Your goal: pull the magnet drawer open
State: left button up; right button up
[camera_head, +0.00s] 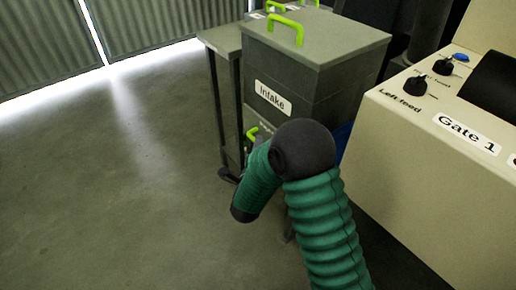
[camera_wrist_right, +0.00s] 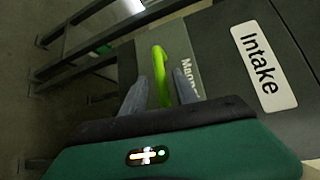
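The magnet drawer shows in the right wrist view by its grey front with a partly hidden label (camera_wrist_right: 187,70) starting "Magn". Its bright green handle (camera_wrist_right: 160,65) stands out from that front. In the head view the green handle (camera_head: 252,133) shows below the Intake label, partly covered by my right arm. My right gripper (camera_wrist_right: 160,82) has its two grey fingers apart, one on each side of the handle, with small gaps visible. In the head view this gripper is mostly hidden behind my green-sleeved arm. My left gripper is in neither view.
The grey cabinet (camera_head: 310,45) with the Intake label (camera_head: 272,97) has a green handle on its lid (camera_head: 286,27). A beige control console (camera_head: 420,170) with knobs stands at the right. A dark stand (camera_head: 222,100) is left of the cabinet. The floor at left is clear.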

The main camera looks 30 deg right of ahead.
jog(key=shift+x, duration=1.35)
grip_shut()
jog(key=shift+s+f, duration=0.1)
jog(key=shift+f, duration=0.05)
